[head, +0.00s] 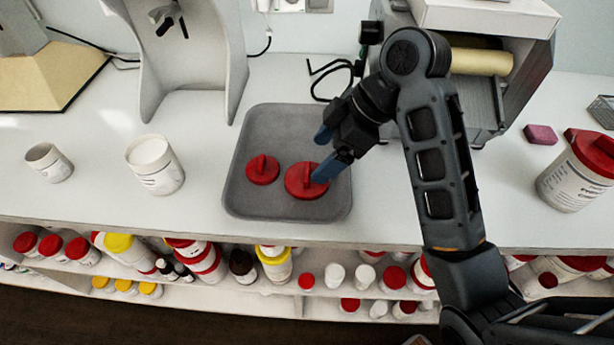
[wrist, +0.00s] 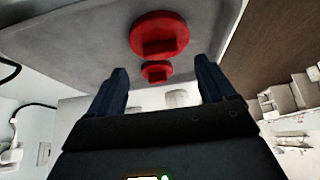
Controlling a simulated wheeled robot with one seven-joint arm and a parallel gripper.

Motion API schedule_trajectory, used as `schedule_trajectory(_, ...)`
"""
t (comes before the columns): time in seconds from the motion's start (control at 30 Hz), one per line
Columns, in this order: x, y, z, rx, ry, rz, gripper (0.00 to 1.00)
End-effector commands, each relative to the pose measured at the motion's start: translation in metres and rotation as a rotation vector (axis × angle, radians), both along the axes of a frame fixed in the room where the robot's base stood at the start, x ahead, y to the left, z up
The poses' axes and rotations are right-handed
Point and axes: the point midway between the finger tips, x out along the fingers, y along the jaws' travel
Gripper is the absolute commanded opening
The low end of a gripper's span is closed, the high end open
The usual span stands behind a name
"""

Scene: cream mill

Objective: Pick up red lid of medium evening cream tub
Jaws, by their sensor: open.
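Two round red lids with raised grip bars lie on the grey tray (head: 240,204). The larger lid (head: 306,182), which looks sized for the medium tub, is on the right, and the smaller lid (head: 262,170) is to its left. The white medium tub (head: 157,170) stands lidless left of the tray. My gripper (head: 326,152) is open and empty, with blue fingers beside and above the larger lid; one finger overlaps its edge in the head view. In the wrist view the larger lid (wrist: 158,35) appears beyond the fingertips, with the smaller lid (wrist: 157,70) between the fingers.
A smaller white tub (head: 48,162) stands far left. A large red-lidded tub (head: 577,178) and a pink block (head: 541,134) are at the right. A grey stand (head: 190,55) and a machine (head: 490,85) are behind. Shelves of bottles lie below the front edge.

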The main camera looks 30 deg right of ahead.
Motion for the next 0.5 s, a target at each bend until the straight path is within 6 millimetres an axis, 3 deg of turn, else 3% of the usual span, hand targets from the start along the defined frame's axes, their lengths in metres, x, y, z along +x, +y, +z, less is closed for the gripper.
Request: schedule_trajectory(0.5, 0.013, 0.021, -0.043, -0.001, -0.001, 0.0, 0.83)
